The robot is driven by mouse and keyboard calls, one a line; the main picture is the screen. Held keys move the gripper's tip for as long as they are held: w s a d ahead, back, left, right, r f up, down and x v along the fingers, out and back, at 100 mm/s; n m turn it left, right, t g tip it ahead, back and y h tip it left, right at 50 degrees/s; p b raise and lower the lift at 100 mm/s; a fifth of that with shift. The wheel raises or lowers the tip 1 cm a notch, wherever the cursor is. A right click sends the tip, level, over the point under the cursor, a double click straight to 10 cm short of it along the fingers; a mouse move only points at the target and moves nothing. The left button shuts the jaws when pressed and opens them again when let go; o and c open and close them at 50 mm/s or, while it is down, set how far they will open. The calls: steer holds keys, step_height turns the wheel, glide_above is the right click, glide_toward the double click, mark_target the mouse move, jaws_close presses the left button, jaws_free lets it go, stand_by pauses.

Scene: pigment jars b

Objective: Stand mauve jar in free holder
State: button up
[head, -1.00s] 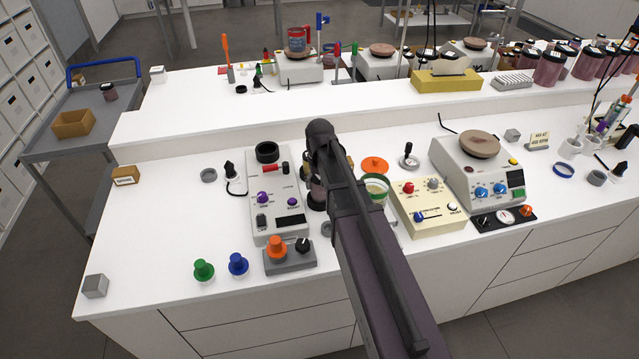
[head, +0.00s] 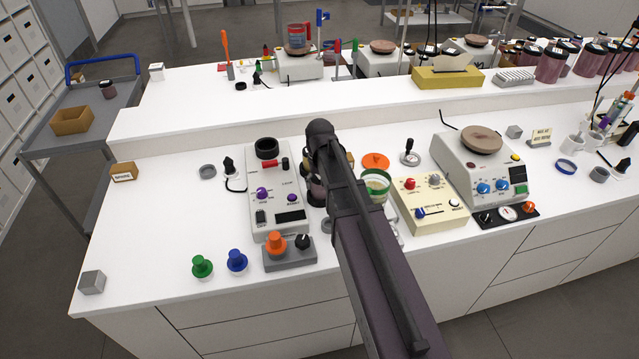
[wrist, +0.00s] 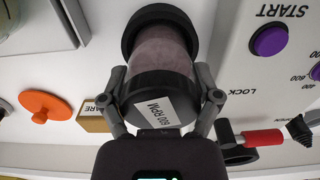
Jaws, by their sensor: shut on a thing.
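The mauve jar (wrist: 162,52) has a black lid with a white RPM label. In the wrist view my gripper (wrist: 165,101) is shut on it at the lid, a finger on each side. The jar's far end is inside a black ring (wrist: 136,33); how deep it sits is hard to tell. In the head view the jar (head: 316,188) is mostly hidden behind my arm, just right of the grey control box (head: 262,222). An empty black ring holder (head: 267,148) stands at the back of that box.
A red-handled lever (head: 271,164) and knobs stand on the control box, close to my gripper. Right of my arm are an orange disc (head: 375,161), a green-rimmed bowl (head: 376,186) and a cream box (head: 430,204).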

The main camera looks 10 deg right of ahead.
steer(key=shift+f, duration=0.2)
steer(key=o, duration=1.1)
steer(key=shift+r, duration=0.2)
